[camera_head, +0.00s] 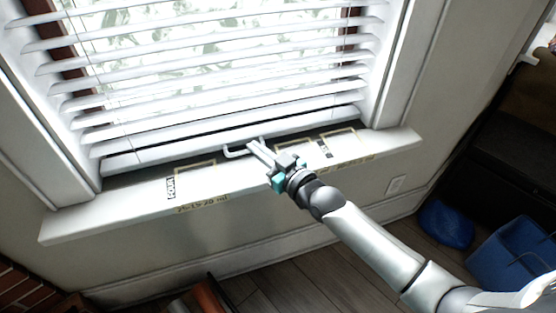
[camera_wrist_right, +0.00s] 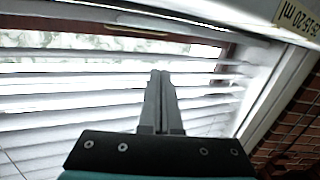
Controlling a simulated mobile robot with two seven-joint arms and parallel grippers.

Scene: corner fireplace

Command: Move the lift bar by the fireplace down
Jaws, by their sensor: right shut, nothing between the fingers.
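The white window blinds (camera_head: 215,85) hang low, with their bottom rail (camera_head: 150,159) just above the sill. A white U-shaped handle, which looks like the lift bar (camera_head: 235,154), shows at the bottom rail near the middle. My right gripper (camera_head: 255,146) is at the right end of this handle, with shut, empty fingers. It partly covers that end, and I cannot tell whether it touches. In the right wrist view, the shut fingers (camera_wrist_right: 161,75) point toward the blind slats (camera_wrist_right: 90,100). My left gripper is not in view.
The white sill (camera_head: 115,219) bears tape outlines and printed labels. Brick (camera_head: 18,288) shows at the lower left. A blue bin (camera_head: 515,255) and a blue bag (camera_head: 447,223) lie on the floor at right. Wall and window frame edge the blinds.

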